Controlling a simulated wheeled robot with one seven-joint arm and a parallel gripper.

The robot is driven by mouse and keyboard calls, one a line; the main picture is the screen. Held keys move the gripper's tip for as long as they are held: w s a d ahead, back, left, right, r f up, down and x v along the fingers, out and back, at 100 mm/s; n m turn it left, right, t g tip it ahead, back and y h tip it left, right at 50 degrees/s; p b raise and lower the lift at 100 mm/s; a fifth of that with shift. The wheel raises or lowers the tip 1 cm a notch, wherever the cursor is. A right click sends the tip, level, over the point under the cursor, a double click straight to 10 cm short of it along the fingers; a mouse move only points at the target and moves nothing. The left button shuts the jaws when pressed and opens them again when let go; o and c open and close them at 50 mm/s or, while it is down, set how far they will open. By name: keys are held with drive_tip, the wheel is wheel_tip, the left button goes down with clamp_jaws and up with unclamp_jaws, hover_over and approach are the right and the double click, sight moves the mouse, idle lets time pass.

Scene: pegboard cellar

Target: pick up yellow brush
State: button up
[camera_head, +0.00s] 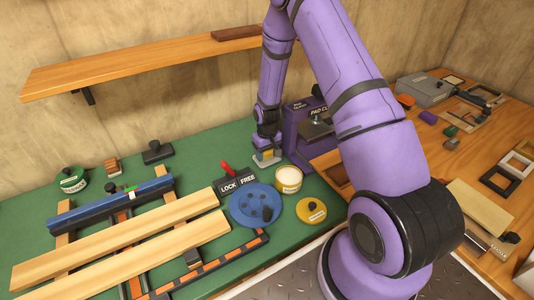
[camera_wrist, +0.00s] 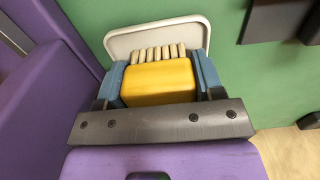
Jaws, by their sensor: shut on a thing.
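The yellow brush (camera_wrist: 158,85) has a yellow block and a row of pale bristles. My gripper (camera_wrist: 158,76) is shut on it in the wrist view, with a blue-grey finger at each side of the block. A pale tray with rounded corners (camera_wrist: 150,37) shows behind the bristles; I cannot tell whether the bristles touch it. In the head view my gripper (camera_head: 267,151) points down at the back of the green bench, left of a purple machine. The brush shows there only as a small yellow patch (camera_head: 267,155).
The purple machine (camera_head: 298,140) stands close at the gripper's right. The LOCK/FREE lever panel (camera_head: 234,184), blue round plate (camera_head: 248,203), cream tub (camera_head: 288,180) and yellow lidded tin (camera_head: 311,210) are in front. A wooden shelf (camera_head: 140,67) overhangs the back left.

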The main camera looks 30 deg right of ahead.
wheel_tip(320, 180, up, 10)
idle(0.6)
drive_tip(key=shift+o, duration=0.4)
drive_tip(key=shift+s, duration=0.1)
